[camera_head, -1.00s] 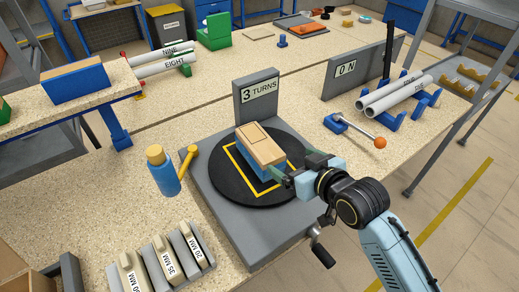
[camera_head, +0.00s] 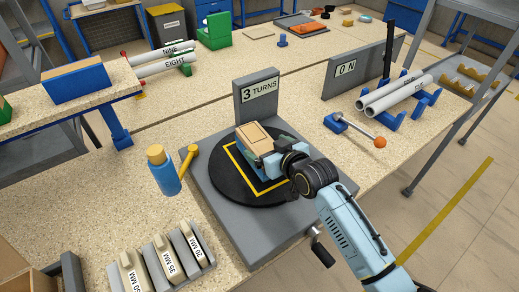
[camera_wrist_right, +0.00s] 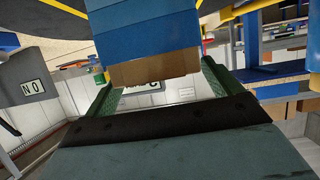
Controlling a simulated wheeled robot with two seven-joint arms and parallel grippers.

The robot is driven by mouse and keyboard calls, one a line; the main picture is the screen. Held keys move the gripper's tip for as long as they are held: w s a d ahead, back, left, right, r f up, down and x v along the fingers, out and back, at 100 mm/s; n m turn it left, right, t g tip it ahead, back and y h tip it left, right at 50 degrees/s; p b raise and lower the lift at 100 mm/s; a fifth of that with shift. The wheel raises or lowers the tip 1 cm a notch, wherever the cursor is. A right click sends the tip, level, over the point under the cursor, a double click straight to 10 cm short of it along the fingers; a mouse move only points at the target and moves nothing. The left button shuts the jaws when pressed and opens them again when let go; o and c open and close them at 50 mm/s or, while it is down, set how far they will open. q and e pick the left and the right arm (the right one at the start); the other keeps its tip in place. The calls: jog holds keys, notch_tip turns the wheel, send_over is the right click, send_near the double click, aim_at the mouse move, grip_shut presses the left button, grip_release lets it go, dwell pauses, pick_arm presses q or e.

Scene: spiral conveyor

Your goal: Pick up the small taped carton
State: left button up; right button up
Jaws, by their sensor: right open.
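The small tan carton (camera_head: 256,137) sits on a blue block (camera_head: 250,150) on the black turntable (camera_head: 232,187), in front of the "3 TURNS" sign. My right gripper (camera_head: 271,155) is at the carton's right side, open. In the right wrist view, the carton (camera_wrist_right: 154,70) and the layered blue block (camera_wrist_right: 145,35) appear upside down, with a green finger on either side of the carton. I see no clear contact with either finger. No tape can be made out on the carton. My left gripper is not in view.
A blue bottle (camera_head: 164,173) and a yellow handle (camera_head: 187,160) stand left of the turntable. Pipes on blue stands (camera_head: 398,92) and a rod with an orange ball (camera_head: 380,142) lie to the right.

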jog(key=shift+x, duration=1.3)
jog(key=shift+s+f, duration=0.1)
jog(key=c, duration=1.3)
jog(key=shift+r, duration=0.25)
jog(key=shift+c, duration=0.7)
